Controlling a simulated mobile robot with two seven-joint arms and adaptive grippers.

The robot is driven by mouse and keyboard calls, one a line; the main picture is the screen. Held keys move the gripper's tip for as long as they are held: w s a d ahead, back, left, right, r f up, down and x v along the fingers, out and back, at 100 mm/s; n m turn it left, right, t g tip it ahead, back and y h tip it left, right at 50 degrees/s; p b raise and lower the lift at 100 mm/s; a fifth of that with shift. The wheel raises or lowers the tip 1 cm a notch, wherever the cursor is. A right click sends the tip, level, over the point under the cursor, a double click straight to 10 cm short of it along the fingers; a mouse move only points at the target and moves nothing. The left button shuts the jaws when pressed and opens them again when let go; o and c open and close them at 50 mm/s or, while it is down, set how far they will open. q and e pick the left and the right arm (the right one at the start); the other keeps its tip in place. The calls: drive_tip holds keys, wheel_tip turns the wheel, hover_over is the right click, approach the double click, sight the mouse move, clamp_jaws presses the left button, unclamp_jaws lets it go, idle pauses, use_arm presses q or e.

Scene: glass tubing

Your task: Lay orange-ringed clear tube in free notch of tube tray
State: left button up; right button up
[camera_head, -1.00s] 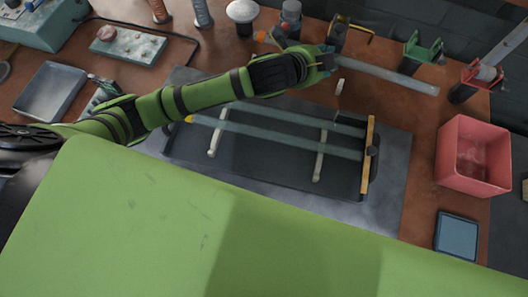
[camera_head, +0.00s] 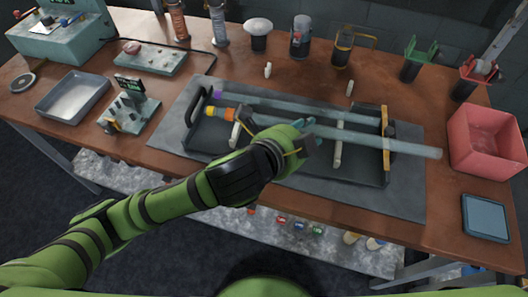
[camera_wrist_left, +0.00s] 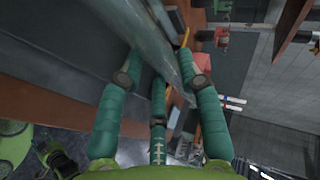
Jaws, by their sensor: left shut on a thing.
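The orange-ringed clear tube (camera_head: 410,147) lies lengthwise over the tube tray, its orange ring (camera_head: 231,115) at the left and its right end beyond the tray's wooden end piece. My left gripper (camera_head: 306,137) is shut on its middle; in the wrist view the fingers (camera_wrist_left: 162,75) close around the tube (camera_wrist_left: 160,40). The dark tube tray (camera_head: 360,178) has pale notched supports (camera_head: 338,150). A purple-ended tube (camera_head: 290,106) lies along its back. A yellow end (camera_head: 211,112) shows beside the orange ring, its tube mostly hidden. I cannot tell the held tube's height above the notches.
A red bin (camera_head: 485,140) and a blue square dish (camera_head: 485,217) stand right of the tray. Small red and green holders (camera_head: 418,62) stand behind. A metal tray (camera_head: 73,96) and a small device (camera_head: 130,106) are at left. The mat's front strip is clear.

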use_arm(q)
drive_tip(key=w+a+f, duration=0.1)
drive_tip(key=a, duration=0.1)
drive_tip(key=w+a+f, duration=0.1)
drive_tip(key=a+f, duration=0.1)
drive_tip(key=a, duration=0.1)
drive_tip(key=w+a+f, duration=0.1)
drive_tip(key=a+f, duration=0.1)
drive_tip(key=a, duration=0.1)
drive_tip(key=shift+w+p, duration=0.25)
drive_tip(key=shift+p, duration=0.1)
drive_tip(key=shift+w+a+f, duration=0.1)
drive_tip(key=shift+f, duration=0.1)
wheel_tip(320, 180, down, 3)
drive_tip(key=shift+f, duration=0.5)
use_arm(e)
drive_tip(key=shift+d+r, duration=0.15)
drive_tip(key=shift+r, duration=0.5)
use_arm(q)
drive_tip(key=o, duration=1.2)
drive_tip(key=shift+f, duration=0.1)
drive_tip(key=shift+c, duration=0.2)
use_arm(e)
drive_tip(key=shift+w, duration=0.15)
